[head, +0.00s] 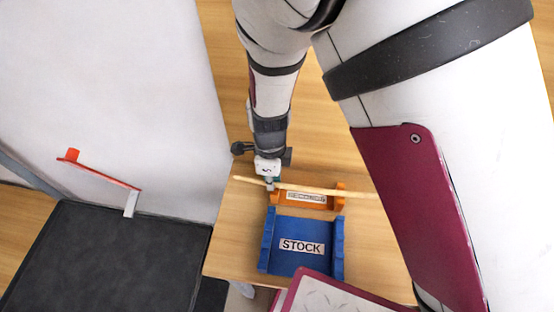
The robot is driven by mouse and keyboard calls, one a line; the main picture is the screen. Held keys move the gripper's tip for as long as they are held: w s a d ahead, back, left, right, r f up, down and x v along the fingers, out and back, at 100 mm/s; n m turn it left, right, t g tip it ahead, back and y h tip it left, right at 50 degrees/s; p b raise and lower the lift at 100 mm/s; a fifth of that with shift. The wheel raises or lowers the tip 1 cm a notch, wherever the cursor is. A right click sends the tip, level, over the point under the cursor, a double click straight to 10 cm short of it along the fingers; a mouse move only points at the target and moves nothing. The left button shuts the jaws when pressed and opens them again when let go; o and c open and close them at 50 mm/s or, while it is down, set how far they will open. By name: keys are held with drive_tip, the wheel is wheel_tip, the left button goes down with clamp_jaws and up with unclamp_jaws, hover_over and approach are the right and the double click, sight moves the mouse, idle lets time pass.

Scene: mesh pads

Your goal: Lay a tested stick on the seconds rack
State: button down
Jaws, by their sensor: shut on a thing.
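A long, pale wooden stick (325,191) runs left to right across the table. My gripper (269,184) is shut on it left of its middle, with a short end sticking out to the left. The fingertips are small and partly hidden by the gripper body.
The wooden table (222,245) has a bare strip left of the racks. A pink-edged board (345,294) is at the front edge. A dark surface (100,262) and a red bar (105,172) with a white post are at left, by a white panel (120,90).

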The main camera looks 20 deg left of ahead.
drive_tip(key=shift+s+f, duration=0.1)
drive_tip(key=shift+s, duration=0.05)
drive_tip(key=c, duration=1.6)
unclamp_jaws()
drive_tip(key=shift+o, duration=0.2)
